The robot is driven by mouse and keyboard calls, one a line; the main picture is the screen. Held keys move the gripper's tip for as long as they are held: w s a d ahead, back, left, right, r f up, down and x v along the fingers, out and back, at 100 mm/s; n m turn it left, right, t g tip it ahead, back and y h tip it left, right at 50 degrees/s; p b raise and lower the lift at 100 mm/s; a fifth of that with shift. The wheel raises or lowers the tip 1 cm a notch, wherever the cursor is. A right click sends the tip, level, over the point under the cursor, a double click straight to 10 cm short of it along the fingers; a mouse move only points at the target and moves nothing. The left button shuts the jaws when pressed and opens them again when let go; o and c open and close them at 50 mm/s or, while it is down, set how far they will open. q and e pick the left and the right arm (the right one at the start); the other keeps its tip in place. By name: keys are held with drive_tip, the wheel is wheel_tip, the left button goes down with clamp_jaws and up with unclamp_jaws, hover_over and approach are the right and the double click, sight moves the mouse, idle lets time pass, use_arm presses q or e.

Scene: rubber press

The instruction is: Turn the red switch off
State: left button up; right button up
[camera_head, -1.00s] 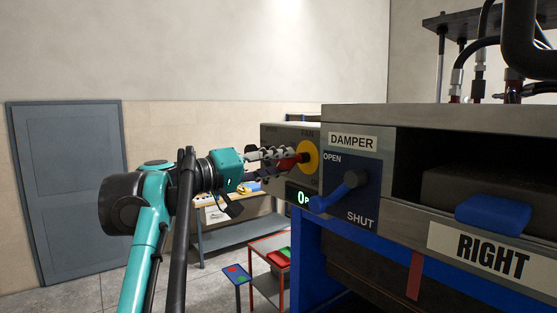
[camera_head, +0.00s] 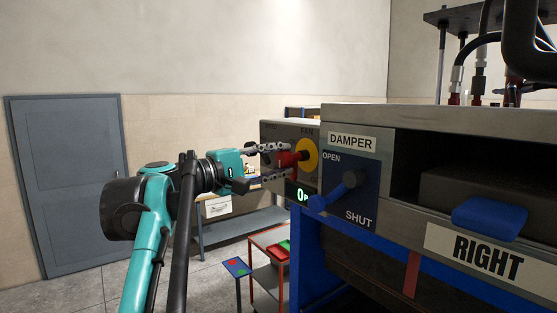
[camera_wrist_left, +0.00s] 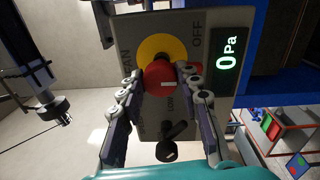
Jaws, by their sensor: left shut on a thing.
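The red switch (camera_head: 287,159) is a round knob on a yellow round plate (camera_head: 308,155) on the grey fan panel. In the left wrist view the red switch (camera_wrist_left: 160,79) sits between my two left fingers, with a small white mark on its face. My left gripper (camera_head: 278,161) is shut on it, one finger above and one below in the head view. The words FAN and OFF stand on either side of the yellow plate (camera_wrist_left: 162,46) in the left wrist view. A green display (camera_wrist_left: 227,53) there reads 0 Pa. My right gripper is not in view.
A blue damper lever (camera_head: 340,191) on a plate marked OPEN and SHUT sits right of the fan panel. A black knob (camera_wrist_left: 172,138) is on the fan panel in the left wrist view. A red-framed cart (camera_head: 268,262) and a workbench (camera_head: 235,227) stand lower behind.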

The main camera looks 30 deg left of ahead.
use_arm(q)
drive_tip(key=shift+n, duration=0.3)
drive_tip(key=o, duration=1.1)
drive_tip(key=shift+o, duration=0.2)
drive_tip(key=shift+a, duration=0.1)
drive_tip(key=v, duration=1.2)
drive_tip(key=shift+f, duration=0.1)
